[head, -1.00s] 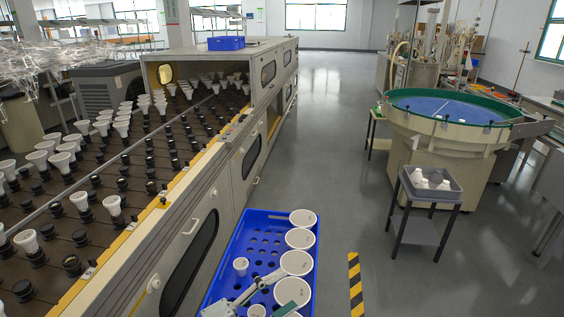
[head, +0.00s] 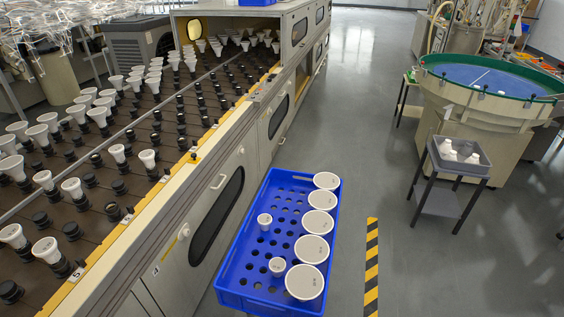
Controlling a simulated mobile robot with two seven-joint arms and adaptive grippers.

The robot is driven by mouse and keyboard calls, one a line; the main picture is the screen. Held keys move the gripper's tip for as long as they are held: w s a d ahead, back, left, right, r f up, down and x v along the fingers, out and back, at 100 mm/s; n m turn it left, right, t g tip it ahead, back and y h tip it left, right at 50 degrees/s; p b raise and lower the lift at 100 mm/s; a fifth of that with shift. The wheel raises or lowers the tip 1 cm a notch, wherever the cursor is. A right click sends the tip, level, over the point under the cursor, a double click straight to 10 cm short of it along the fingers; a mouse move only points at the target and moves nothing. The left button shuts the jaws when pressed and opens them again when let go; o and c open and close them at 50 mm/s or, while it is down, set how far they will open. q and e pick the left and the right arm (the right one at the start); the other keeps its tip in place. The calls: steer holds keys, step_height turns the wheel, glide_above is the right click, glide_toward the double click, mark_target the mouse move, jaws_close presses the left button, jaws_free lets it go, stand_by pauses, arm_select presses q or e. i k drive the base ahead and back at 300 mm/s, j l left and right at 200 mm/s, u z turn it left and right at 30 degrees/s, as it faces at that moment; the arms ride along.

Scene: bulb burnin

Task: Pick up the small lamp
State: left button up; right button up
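A blue crate (head: 232,281) with a grid of round holes stands on the floor beside the long machine. Two small white lamps stand in it with their round faces up: one small lamp (head: 264,221) towards the left side, another small lamp (head: 277,267) nearer the front. Several large white lamps (head: 313,248) stand in a row along the crate's right side. Neither of my grippers is in the head view now, so I cannot see whether they hold anything.
The long machine (head: 215,155) with rows of sockets, some holding white lamps, runs along the left. A grey tray stand (head: 459,158) with white items and a round green-rimmed table (head: 490,78) stand at the right. Grey floor beside the yellow-black stripe (head: 372,265) is clear.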

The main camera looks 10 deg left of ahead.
mark_target(264, 220)
steer(key=u, duration=1)
steer(key=k+l+u, duration=0.2)
steer(key=l+u, duration=0.2)
steer(key=l, duration=0.2)
steer(key=k+l+u, duration=0.15)
steer(key=l, duration=0.15)
steer(key=i+l+u, duration=0.15)
steer(key=l+u, duration=0.2)
